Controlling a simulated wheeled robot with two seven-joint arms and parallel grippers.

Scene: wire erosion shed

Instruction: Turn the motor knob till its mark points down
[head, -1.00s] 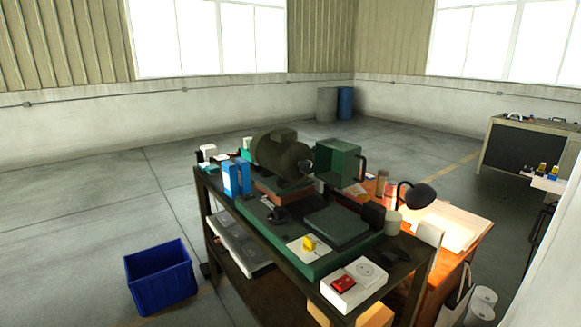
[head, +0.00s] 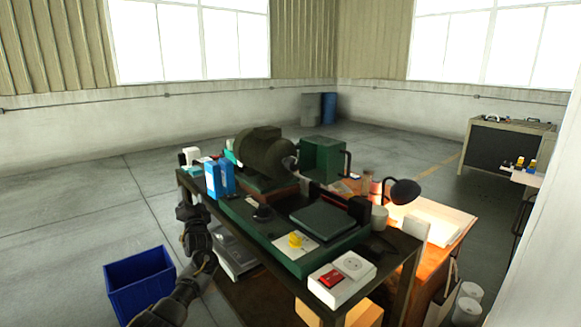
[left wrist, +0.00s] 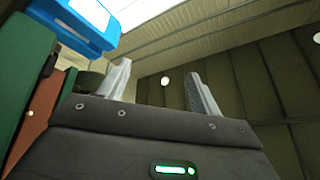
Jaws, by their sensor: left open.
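A yellow knob (head: 296,240) stands on a white plate at the front of the green machine base (head: 300,262). A black round knob (head: 264,213) sits behind it on the same base. I cannot tell which is the motor knob, and no mark is readable on either. The big dark motor (head: 262,152) lies at the back. My left arm rises from the lower left, with its hand beside the bench's left edge. In the left wrist view my left gripper (left wrist: 160,72) is open and empty, apart from the knobs. My right gripper is not in view.
Blue boxes (head: 220,179) stand at the bench's left end, and one shows near the gripper in the left wrist view (left wrist: 75,22). A white unit with a red switch (head: 331,279) is at the front. A desk lamp (head: 404,192) stands right. A blue bin (head: 140,283) is on the floor.

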